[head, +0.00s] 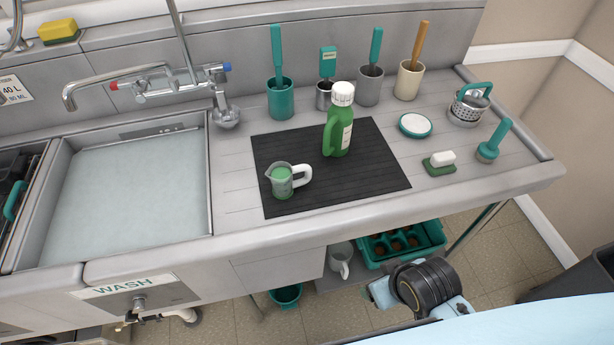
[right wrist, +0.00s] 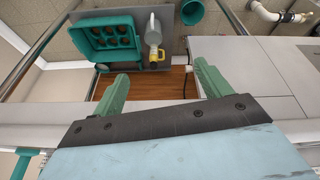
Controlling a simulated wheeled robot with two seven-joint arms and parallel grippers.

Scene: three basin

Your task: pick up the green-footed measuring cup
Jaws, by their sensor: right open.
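A clear measuring cup (head: 281,181) with green showing in its body and a white handle on its right stands upright on the black mat. Whether the green is its foot or its contents is hard to tell. Another pale jug (head: 340,259) stands on the shelf below the counter. In the right wrist view this jug (right wrist: 153,37) shows a yellow end. My right gripper (right wrist: 161,85) is open and empty, its green fingers wide apart. In the head view only my right wrist shows, low in front of the counter, away from the cup. My left gripper is out of view.
A green bottle (head: 337,130) stands on the mat (head: 360,178), behind and right of the cup. Brush holders line the back. A soap dish (head: 439,168) sits at right, and a water-filled sink (head: 130,195) at left. A teal crate (head: 434,240) is on the shelf below.

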